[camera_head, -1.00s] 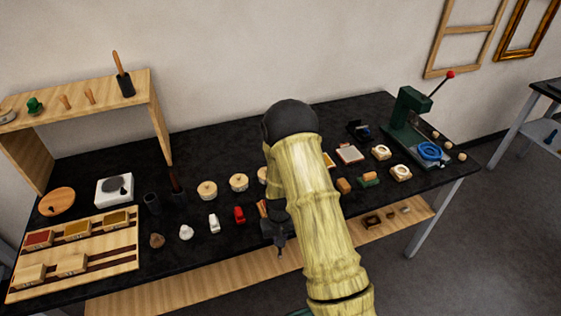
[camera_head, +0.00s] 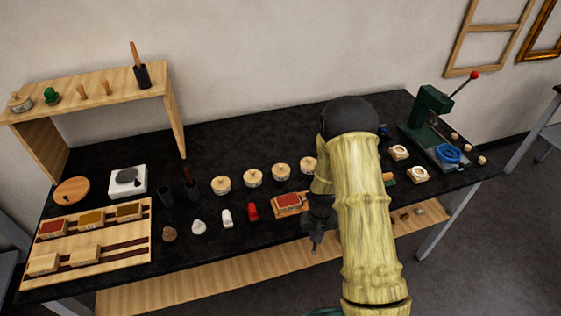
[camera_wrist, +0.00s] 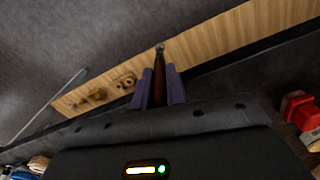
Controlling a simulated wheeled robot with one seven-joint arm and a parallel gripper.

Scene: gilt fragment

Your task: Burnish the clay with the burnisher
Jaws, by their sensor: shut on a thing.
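My gripper (camera_head: 316,246) is at the table's front edge, right of a wooden block with a red clay-like top (camera_head: 288,201), and apart from it. In the wrist view my gripper (camera_wrist: 159,90) is shut on a slim tool with a brown handle and small metal tip, which looks like the burnisher (camera_wrist: 159,65). The tool points away from the wrist, over the floor and lower shelf. In the head view the tool is too small to make out. Another red-topped block (camera_head: 52,229) sits in the wooden rack at left.
The black table (camera_head: 235,154) holds several round pale pots (camera_head: 253,179), a small red object (camera_head: 252,211), and a white one (camera_head: 227,219). A green press (camera_head: 433,118) stands at right. A wooden shelf (camera_head: 90,90) stands at back left. My arm hides part of the table's right half.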

